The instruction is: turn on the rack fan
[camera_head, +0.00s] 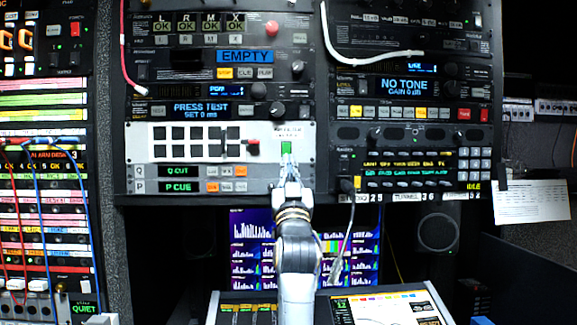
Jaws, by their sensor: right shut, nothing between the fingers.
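A pale rack panel (145,135) with rows of black square openings sits in the middle rack. At its right end is a small green switch (286,147) that looks lit, with a small label above it too blurred to read. A small red-and-black part (253,147) sits left of the switch. My right gripper (287,163) comes up from below and is shut and empty. Its fingertips are just below the green switch; I cannot tell whether they touch it. My left gripper is not in view.
Above the panel is a "PRESS TEST" unit (200,107) with a knob. Below it is a Q CUT / P CUE unit (180,186). A grey cable (345,240) hangs right of my arm. A desk console (385,305) and a screen (250,250) stand below.

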